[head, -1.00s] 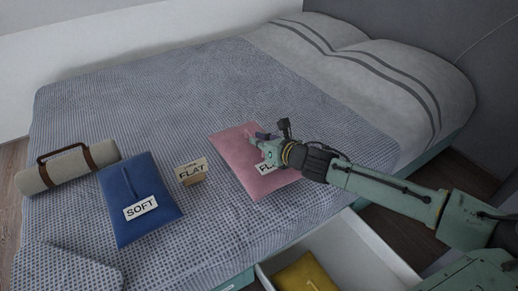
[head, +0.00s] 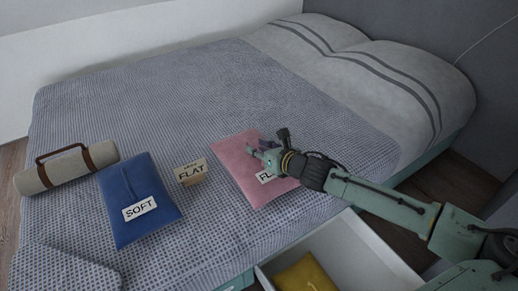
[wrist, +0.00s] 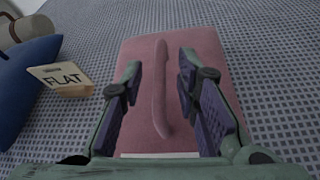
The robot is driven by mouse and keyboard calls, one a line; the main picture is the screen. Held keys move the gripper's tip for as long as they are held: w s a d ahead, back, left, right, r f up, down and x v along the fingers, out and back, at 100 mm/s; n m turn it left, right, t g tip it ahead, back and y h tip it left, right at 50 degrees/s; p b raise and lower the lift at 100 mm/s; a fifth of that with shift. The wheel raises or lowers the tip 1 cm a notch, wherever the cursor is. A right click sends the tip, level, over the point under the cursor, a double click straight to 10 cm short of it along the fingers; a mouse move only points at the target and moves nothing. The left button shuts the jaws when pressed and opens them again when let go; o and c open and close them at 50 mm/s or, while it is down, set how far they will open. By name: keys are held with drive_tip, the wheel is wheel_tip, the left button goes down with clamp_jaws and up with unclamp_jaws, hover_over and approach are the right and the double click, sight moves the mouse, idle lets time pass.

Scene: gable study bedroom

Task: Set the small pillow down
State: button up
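The small pink pillow (head: 240,158) lies on the bed's patterned cover, right of the blue pillow. It bears a white label, partly hidden by my gripper in the head view. In the wrist view the pillow (wrist: 137,60) has a raised pink strip (wrist: 161,85) along its middle. My gripper (wrist: 160,72) is open over the pillow, one finger on each side of the strip, with visible gaps between strip and fingers. In the head view my gripper (head: 254,151) is low over the pillow's right part. Whether the fingertips touch the cloth cannot be told.
A "FLAT" sign (head: 190,173) stands left of the pink pillow. A blue "SOFT" pillow (head: 135,190) and a beige roll (head: 65,168) lie further left. An open drawer (head: 365,245) holds a yellow item (head: 305,274). The bed behind is clear.

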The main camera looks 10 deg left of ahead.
drive_tip(key=p+v, duration=0.1)
drive_tip(key=v, duration=1.1)
